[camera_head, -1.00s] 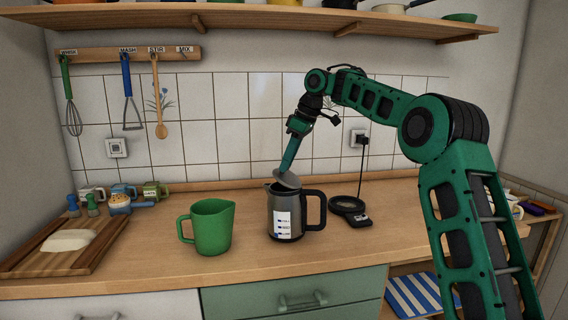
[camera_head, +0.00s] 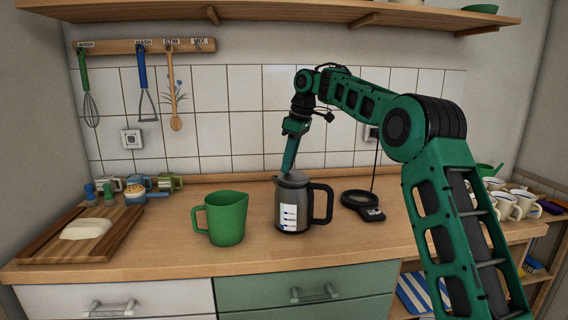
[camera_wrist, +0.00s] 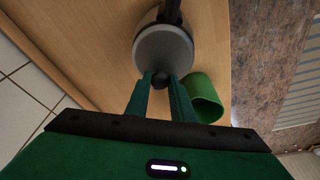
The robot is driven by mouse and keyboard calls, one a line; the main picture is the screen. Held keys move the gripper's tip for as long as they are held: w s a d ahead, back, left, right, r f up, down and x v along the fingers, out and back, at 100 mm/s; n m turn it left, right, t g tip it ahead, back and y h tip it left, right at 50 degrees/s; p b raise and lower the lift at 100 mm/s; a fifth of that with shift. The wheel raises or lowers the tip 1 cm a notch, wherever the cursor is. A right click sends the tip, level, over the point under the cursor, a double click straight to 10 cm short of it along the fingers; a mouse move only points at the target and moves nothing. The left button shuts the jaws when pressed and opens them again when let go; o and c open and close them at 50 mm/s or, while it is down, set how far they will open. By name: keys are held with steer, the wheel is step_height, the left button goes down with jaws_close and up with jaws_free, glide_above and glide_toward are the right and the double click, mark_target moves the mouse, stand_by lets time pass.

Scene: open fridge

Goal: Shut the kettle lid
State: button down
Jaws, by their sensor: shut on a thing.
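The kettle (camera_head: 292,207) is grey metal with a black handle and a white level label, and it stands upright on the counter. Its grey lid (camera_head: 294,179) lies flat over the top and looks shut. The lid also shows as a round disc in the wrist view (camera_wrist: 164,50). My gripper (camera_head: 286,172) reaches down to the lid from behind, at its edge. In the wrist view my gripper (camera_wrist: 161,80) has its fingers on both sides of a small dark knob (camera_wrist: 161,79) at the lid's edge and is shut on it.
A green jug (camera_head: 227,217) stands left of the kettle, close to it. A round black base (camera_head: 358,199) with a cord lies to the right. A cutting board (camera_head: 82,235) is at the far left. White mugs (camera_head: 505,203) stand at the right. Front counter is clear.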

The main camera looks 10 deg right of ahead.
mark_target(296, 175)
steer(key=shift+d+f, duration=0.15)
steer(key=shift+f, duration=0.1)
stand_by(0.3)
steer(key=c, duration=2)
jaws_free()
steer(key=o, duration=0.5)
steer(key=shift+c, duration=0.2)
steer(key=shift+r, duration=0.2)
steer(key=w+v, duration=0.1)
steer(key=v, duration=0.9)
steer(key=shift+s+r, duration=0.25)
steer(key=shift+s, duration=0.1)
